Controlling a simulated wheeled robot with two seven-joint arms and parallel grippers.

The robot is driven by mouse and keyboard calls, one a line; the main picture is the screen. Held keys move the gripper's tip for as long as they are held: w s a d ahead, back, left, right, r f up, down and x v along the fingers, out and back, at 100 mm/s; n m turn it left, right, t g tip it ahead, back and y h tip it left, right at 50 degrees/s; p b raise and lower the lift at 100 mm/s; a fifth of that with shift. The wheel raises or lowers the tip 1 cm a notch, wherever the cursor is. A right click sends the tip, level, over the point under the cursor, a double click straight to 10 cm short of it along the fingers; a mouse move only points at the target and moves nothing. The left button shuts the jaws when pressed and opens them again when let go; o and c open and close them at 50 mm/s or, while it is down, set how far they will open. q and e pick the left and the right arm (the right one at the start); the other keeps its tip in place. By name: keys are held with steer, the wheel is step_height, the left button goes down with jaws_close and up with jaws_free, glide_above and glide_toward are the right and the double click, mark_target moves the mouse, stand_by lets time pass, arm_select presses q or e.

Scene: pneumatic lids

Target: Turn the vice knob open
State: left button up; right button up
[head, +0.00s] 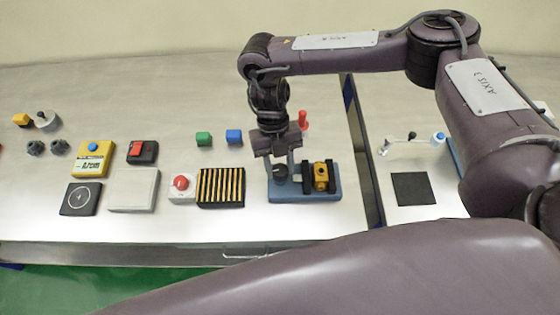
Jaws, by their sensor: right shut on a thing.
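The vice (326,198) has a blue base with a yellow and black part clamped or seated on its right side. A dark round knob (281,171) stands on the left side of the base. My right gripper (281,165) points down from above, with its fingers at the two sides of the knob, shut on it. The gripper body hides what lies directly behind it. The knob's turn angle is too small to read. My left gripper is not in view.
A black and yellow striped pad (221,188) and a red button box (182,187) stand close left of the vice. A red-topped thing (303,120) is behind the vice. A dark gap (363,150) is on the right.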

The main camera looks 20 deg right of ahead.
steer(key=n+h, duration=0.1)
steer(key=n, duration=0.2)
steer(key=shift+a+n, duration=0.15)
steer(key=shift+n, duration=0.25)
steer(key=n+t+h, duration=0.1)
steer(key=n, duration=0.2)
steer(key=shift+n+h+b, duration=0.3)
steer(key=shift+h, duration=0.1)
steer(key=n+t+h+b, duration=0.1)
steer(key=n, duration=0.2)
steer(key=shift+a+n, duration=0.1)
steer(key=shift+n, duration=0.2)
steer(key=shift+s+n+t+h+b, duration=0.15)
steer(key=shift+n+t+b, duration=0.2)
steer(key=shift+n, duration=0.7)
steer(key=shift+s+n+t+h+b, duration=0.1)
steer(key=shift+n+t+h+b, duration=0.2)
steer(key=shift+n, duration=0.75)
steer(key=o, duration=1)
steer(key=shift+a, duration=0.1)
